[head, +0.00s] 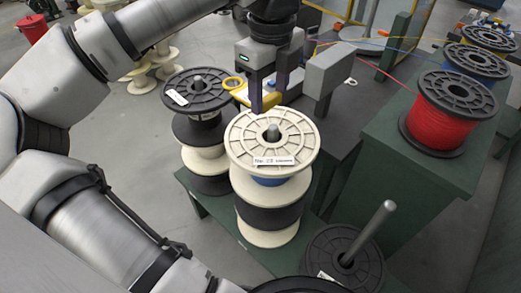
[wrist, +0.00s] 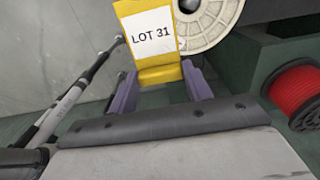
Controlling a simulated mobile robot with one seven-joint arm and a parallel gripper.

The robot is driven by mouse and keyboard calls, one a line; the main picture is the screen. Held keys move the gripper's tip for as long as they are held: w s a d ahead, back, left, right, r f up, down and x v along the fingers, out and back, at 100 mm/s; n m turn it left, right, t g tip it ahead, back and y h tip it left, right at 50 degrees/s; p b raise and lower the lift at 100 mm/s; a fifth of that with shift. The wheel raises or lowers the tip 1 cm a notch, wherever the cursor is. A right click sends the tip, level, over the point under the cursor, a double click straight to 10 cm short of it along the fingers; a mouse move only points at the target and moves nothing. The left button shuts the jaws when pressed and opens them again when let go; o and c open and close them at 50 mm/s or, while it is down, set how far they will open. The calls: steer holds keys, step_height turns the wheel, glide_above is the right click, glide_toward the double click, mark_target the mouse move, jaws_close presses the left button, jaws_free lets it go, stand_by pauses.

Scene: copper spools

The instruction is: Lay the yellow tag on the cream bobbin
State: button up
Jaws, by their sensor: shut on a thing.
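My gripper (head: 265,97) is shut on the yellow tag (head: 241,94), above the far edge of the cream bobbin (head: 262,146). In the wrist view the tag (wrist: 158,72) sits between the purple fingers (wrist: 160,88) and bears a white label reading "LOT 31". In the head view a yellow ring shows at its left end. The cream bobbin tops a stack, its flange facing up around a grey spindle tip, with a white label near its front edge. Part of it shows beyond the tag in the wrist view (wrist: 222,22). The tag appears apart from it.
A black-topped spool stack (head: 195,92) stands close on the left. A black spool with a tall post (head: 368,232) is at the front right. A red spool (head: 447,118) and others stand on the green bench (head: 405,185) at right.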

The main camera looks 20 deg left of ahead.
mark_target(268, 165)
step_height(268, 165, down, 17)
steer(key=p, duration=0.3)
steer(key=shift+f, duration=0.15)
steer(key=shift+f, duration=0.2)
steer(key=o, duration=0.9)
steer(key=shift+o, duration=0.2)
steer(key=shift+r, duration=0.2)
steer(key=shift+w+d+r+b, duration=0.1)
steer(key=shift+r+b, duration=0.7)
steer(key=shift+r, duration=2.25)
steer(key=shift+d+r+b, duration=0.1)
steer(key=shift+r+b, duration=0.7)
steer(key=shift+r, duration=2.2)
